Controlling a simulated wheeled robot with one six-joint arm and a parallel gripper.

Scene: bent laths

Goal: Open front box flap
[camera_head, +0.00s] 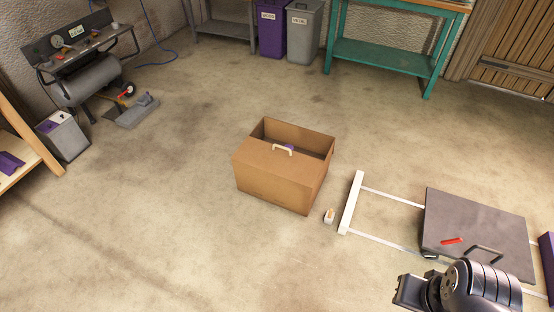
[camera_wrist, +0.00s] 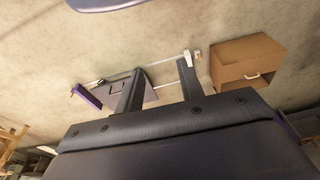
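A brown cardboard box (camera_head: 280,192) stands on the floor in the middle of the head view. Its front flap (camera_head: 262,156) lies across the front part of the top and carries a pale handle (camera_head: 283,148). The rear part of the top is open, and a bit of something purple shows inside. The wrist view also shows the box (camera_wrist: 240,56) at the upper right, with its handle (camera_wrist: 256,76). My gripper (camera_head: 412,290) is at the lower right of the head view, well away from the box. In the wrist view its two fingers (camera_wrist: 160,72) are spread with nothing held between them.
A small pale object (camera_head: 329,216) lies beside the box's right corner. Right of it are a white bar with rails (camera_head: 352,203) and a grey panel (camera_head: 475,225) bearing a red item (camera_head: 451,241). The floor left and front of the box is clear.

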